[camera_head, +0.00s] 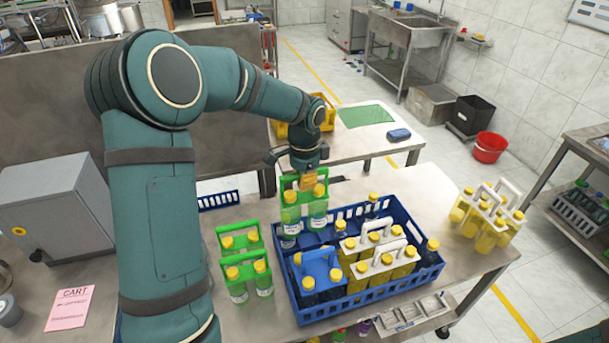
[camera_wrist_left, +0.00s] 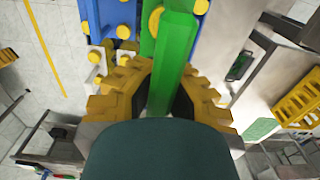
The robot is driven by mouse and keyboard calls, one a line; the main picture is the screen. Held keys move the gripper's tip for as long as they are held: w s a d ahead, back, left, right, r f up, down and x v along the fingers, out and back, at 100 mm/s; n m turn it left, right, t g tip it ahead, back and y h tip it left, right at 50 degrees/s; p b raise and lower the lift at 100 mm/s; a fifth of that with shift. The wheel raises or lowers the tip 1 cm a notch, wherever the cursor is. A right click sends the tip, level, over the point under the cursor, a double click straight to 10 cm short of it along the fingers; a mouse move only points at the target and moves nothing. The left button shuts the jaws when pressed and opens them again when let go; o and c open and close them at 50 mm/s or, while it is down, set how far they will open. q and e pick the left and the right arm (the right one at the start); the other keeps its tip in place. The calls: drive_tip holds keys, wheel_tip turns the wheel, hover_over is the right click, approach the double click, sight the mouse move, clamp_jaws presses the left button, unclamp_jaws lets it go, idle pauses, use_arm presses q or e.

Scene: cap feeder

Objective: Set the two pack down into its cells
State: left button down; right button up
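My left gripper (camera_head: 308,182) is shut on the handle of a green two pack (camera_head: 304,200), a green carrier with two yellow-capped bottles. The pack hangs roughly upright over the back left corner of the blue crate (camera_head: 420,284). I cannot tell whether its bottles are inside the cells. In the left wrist view the yellow fingers (camera_wrist_left: 160,90) close on both sides of the green handle (camera_wrist_left: 172,60). The crate holds a blue two pack (camera_head: 320,268), white packs of yellow bottles (camera_head: 378,258) and some single dark bottles. My right gripper is out of view.
Two more green packs (camera_head: 246,272) stand on the table just left of the crate. White packs of yellow bottles (camera_head: 488,215) stand to its right. A metal rack (camera_head: 410,312) lies in front. A yellow crate (camera_head: 300,122) is on the table behind.

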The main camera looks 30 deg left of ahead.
sight(305, 195)
use_arm(q)
drive_tip(key=shift+f+b, duration=0.4)
drive_tip(key=shift+f, duration=0.45)
wheel_tip(305, 195, down, 2)
drive_tip(key=shift+f+b, duration=0.1)
drive_tip(key=shift+b, duration=0.7)
wheel_tip(305, 195, down, 12)
drive_tip(key=b, duration=0.8)
drive_tip(key=shift+f+b, duration=0.5)
drive_tip(key=shift+b, duration=0.1)
drive_tip(key=c, duration=1.1)
unclamp_jaws()
drive_tip(key=shift+o, duration=0.2)
